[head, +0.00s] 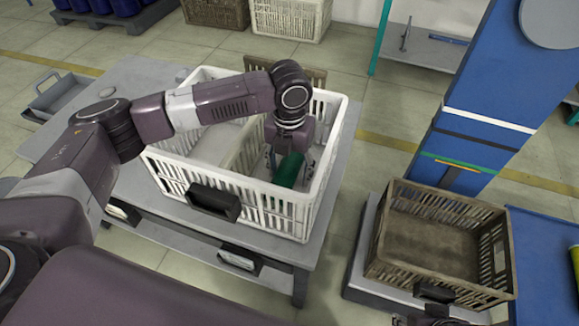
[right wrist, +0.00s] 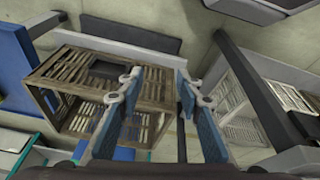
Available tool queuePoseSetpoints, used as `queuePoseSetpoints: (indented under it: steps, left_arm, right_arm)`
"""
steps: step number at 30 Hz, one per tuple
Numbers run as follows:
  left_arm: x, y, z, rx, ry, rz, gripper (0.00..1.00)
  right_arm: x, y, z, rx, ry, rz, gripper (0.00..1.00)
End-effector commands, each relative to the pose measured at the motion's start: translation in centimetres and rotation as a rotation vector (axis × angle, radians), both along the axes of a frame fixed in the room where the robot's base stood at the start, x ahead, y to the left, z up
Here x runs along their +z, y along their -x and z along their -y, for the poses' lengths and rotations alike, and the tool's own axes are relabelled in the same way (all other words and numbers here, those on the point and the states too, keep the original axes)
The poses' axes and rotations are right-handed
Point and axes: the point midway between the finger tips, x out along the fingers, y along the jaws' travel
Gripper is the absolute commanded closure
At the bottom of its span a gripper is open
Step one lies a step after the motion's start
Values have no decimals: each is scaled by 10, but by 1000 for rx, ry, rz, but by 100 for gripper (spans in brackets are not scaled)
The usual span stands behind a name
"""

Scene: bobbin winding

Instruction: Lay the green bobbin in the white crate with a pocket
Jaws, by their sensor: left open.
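The white crate (head: 331,150) stands on a grey table and has a beige divider (head: 240,150) across its inside. The green bobbin (head: 287,170) is inside the crate's outline, to the right of the divider, and looks tilted. Whether it touches the crate floor I cannot tell. My left gripper (head: 291,160) reaches down into the crate from above, its open fingers on either side of the bobbin; part of it is hidden by the wrist. My right gripper (right wrist: 160,85) is open in the right wrist view, with nothing between its blue-padded fingers.
A brown slatted crate (head: 430,240) stands on a lower stand to the right; it looks empty inside. A blue column (head: 455,150) rises behind it. A grey tray (head: 62,95) lies at the left. More crates (head: 290,18) stand at the back.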

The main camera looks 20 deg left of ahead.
Motion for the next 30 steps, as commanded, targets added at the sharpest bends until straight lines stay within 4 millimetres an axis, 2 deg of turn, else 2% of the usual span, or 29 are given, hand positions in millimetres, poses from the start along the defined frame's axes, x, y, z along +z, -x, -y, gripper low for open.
queuePoseSetpoints:
  steps: [4,8,15,21,30]
  left_arm:
    - [9,0,0,0,1,2,46]
    - [29,-1,0,0,1,2,46]
    - [76,-1,0,0,1,3,46]
    - [107,-1,0,0,1,2,46]
    - [122,0,0,1,1,0,46]
  right_arm:
    - [4,-1,0,0,-2,5,67]
    - [-19,-4,-1,1,0,-14,67]
    - [-62,-8,-3,5,1,-37,67]
    - [-91,-7,-3,7,1,-50,67]
    - [-106,-6,-4,9,2,-54,67]
